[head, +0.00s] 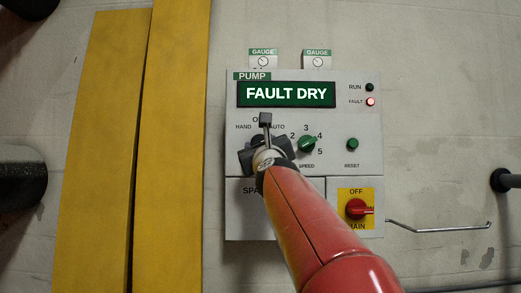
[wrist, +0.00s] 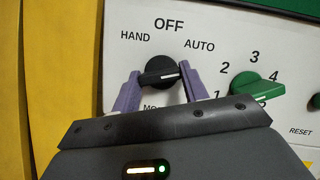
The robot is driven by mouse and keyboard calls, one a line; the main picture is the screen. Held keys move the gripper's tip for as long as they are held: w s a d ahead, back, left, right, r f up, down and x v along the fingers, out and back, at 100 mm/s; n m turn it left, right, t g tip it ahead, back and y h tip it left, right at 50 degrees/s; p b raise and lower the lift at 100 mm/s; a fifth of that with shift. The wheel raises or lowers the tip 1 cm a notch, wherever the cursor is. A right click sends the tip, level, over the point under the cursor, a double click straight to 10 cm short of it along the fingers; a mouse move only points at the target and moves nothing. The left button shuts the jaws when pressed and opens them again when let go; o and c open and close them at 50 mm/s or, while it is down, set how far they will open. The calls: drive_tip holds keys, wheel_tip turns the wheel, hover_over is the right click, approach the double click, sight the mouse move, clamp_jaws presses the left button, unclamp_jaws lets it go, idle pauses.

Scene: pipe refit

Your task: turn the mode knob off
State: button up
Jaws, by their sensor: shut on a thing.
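The black mode knob (wrist: 158,70) is on the pump panel, below the OFF label and between HAND and AUTO, in the wrist view. Its bar handle lies nearly level, with the white mark at its right end, on the AUTO side and away from OFF. My gripper (wrist: 161,76) has its two purple fingers at the left and right ends of the handle, shut on it. In the head view my gripper (head: 266,151) is at the panel and hides the knob. The display (head: 286,94) reads FAULT DRY.
The green speed knob (wrist: 258,88) is close to the right of my gripper. The green reset button (head: 352,144) and red main switch (head: 357,209) are further right. The fault lamp (head: 370,102) is lit red. Yellow vertical boards (head: 170,140) stand left of the panel.

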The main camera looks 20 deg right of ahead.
drive_tip(key=shift+n+y, duration=0.8)
drive_tip(key=shift+n, duration=0.8)
drive_tip(key=shift+n+y+b, duration=0.3)
drive_tip(key=shift+n+y, duration=0.5)
drive_tip(key=shift+n, duration=1)
drive_tip(key=o, duration=1)
drive_tip(key=shift+s, duration=0.15)
drive_tip(key=b+v, duration=0.2)
drive_tip(key=v, duration=0.5)
drive_tip(key=shift+s+b, duration=0.35)
drive_tip(key=shift+b, duration=0.05)
